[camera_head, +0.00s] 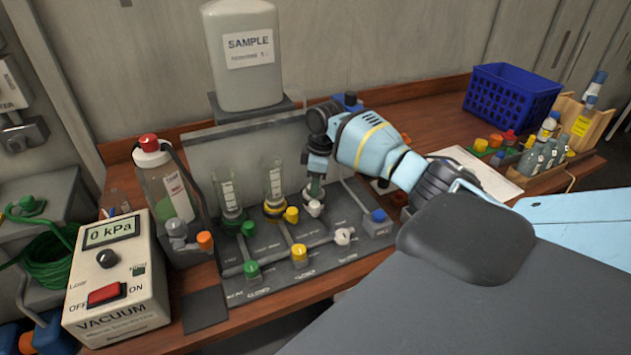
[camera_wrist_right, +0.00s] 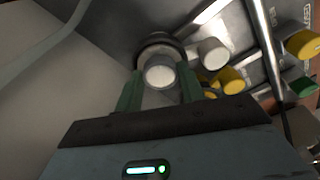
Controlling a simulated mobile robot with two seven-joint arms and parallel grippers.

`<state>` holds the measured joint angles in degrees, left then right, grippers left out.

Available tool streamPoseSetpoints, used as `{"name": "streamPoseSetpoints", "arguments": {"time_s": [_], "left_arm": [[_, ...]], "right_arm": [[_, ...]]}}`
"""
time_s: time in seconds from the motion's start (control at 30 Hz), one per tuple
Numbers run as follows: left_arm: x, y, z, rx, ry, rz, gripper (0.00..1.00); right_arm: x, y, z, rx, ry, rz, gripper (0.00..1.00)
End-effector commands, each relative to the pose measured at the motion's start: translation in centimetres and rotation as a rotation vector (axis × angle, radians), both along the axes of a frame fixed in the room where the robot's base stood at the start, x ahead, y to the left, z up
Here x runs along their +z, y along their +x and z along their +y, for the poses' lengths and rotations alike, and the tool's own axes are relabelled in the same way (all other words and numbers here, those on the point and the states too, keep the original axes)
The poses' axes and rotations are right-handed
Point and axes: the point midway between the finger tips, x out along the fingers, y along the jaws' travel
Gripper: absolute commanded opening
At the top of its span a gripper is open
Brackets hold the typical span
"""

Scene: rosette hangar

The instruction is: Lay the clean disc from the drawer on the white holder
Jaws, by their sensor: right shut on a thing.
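My right gripper (camera_head: 316,176) points down over the right-hand station of the grey filter panel (camera_head: 345,258), by a white knob (camera_head: 314,208). A dark round rim (camera_wrist_right: 158,42) shows around and behind the disc. I cannot tell whether disc and holder touch. The drawer cannot be made out. My left gripper is not in view.
Two glass funnels, green-based (camera_head: 229,200) and yellow-based (camera_head: 274,190), stand close to the left of my right gripper. A SAMPLE tank (camera_head: 243,85) is behind. A vacuum box (camera_head: 118,280) and a bottle (camera_head: 166,190) stand left. A blue basket (camera_head: 510,97) is far right.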

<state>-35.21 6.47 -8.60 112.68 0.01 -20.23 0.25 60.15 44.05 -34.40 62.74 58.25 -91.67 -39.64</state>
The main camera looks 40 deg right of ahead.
Motion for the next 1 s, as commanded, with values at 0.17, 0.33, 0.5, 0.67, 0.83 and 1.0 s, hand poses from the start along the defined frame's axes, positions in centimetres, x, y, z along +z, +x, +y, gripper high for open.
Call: {"name": "streamPoseSetpoints", "arguments": {"time_s": [0.17, 0.33, 0.5, 0.67, 0.83, 1.0], "left_arm": [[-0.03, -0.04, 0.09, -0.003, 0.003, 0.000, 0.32], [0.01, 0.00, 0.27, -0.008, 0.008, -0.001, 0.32], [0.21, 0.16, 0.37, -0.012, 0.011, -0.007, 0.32], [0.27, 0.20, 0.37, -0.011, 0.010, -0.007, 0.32], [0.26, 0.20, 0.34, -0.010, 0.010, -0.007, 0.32], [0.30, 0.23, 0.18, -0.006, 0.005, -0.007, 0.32]], "right_arm": [[0.00, -0.01, -0.01, 0.000, 0.000, 0.000, 0.22], [0.02, -0.01, 0.01, 0.000, 0.000, 0.000, 0.22], [0.07, -0.01, -0.01, 0.000, -0.001, -0.001, 0.22], [0.01, -0.02, -0.03, 0.000, -0.001, -0.001, 0.22], [-0.03, -0.03, -0.02, 0.000, -0.001, 0.001, 0.22], [-0.03, -0.03, -0.02, 0.000, -0.001, 0.001, 0.49]]}}
